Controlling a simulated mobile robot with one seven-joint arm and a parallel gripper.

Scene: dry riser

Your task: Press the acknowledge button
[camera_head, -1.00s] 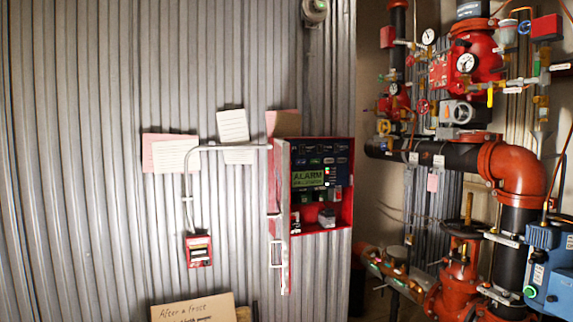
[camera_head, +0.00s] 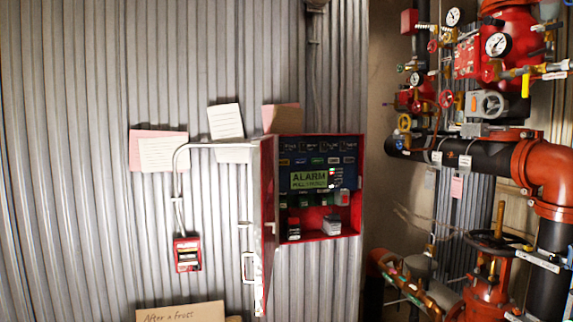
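A red alarm panel box (camera_head: 354,212) is fixed to the corrugated metal wall, right of the picture's middle. Its door (camera_head: 262,225) stands open on the left side and has a pale handle. Inside is a dark blue control face (camera_head: 290,181) with a lit green display (camera_head: 309,180) that reads ALARM. Small buttons and labels sit around the display; they are too small to tell which is the acknowledge button. A few small items, one a grey-white block (camera_head: 332,225), are at the bottom of the box. My gripper is not in view.
A red pull station (camera_head: 187,254) hangs left of the panel, below a conduit. Paper notes (camera_head: 163,154) are on the wall above. A cardboard sign (camera_head: 180,313) stands at the bottom. Red and black pipes with valves and gauges (camera_head: 497,44) fill the right side.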

